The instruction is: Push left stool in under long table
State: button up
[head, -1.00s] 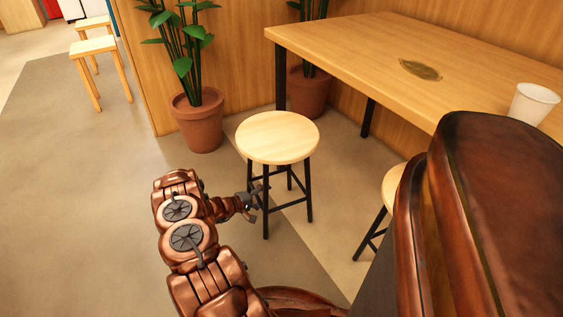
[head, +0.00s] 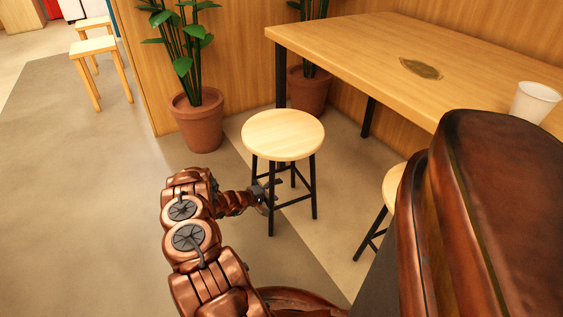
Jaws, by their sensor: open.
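The left stool (head: 283,134) has a round pale wood seat and black legs. It stands upright in front of the long table's left end. The long table (head: 345,35) is pale wood with dark legs, and the stool's seat is still clear of its top in the picture. My gripper (head: 270,193) is low at the stool's legs, on their left side, below the seat. Its fingers are small and partly overlap a front leg, so contact is hard to tell. It holds nothing that I can see.
A second round stool (head: 392,186) is partly hidden by my body at the right. Potted plants (head: 197,120) stand by the wood partition and behind the table's end (head: 308,92). A white cup (head: 534,102) is on the table. Open floor lies at the left.

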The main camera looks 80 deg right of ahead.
aim_at(300, 177)
jog(key=shift+s+d+r+b+x, duration=0.1)
jog(key=shift+r+b+x, duration=0.6)
jog(key=shift+x, duration=1.7)
jog(key=shift+s+d+r+b+x, duration=0.15)
jog(key=shift+r+b+x, duration=0.25)
jog(key=shift+b+x, duration=1.3)
jog(key=shift+s+a+r+b+x, duration=0.15)
jog(key=shift+r+x, duration=0.45)
jog(key=shift+x, duration=2.45)
jog(key=shift+d+r+x, duration=0.25)
jog(key=shift+r+x, duration=0.6)
jog(key=shift+x, duration=2.75)
jog(key=p+v, duration=0.3)
jog(key=v, duration=0.9)
jog(key=shift+p, duration=0.3)
jog(key=shift+w, duration=0.1)
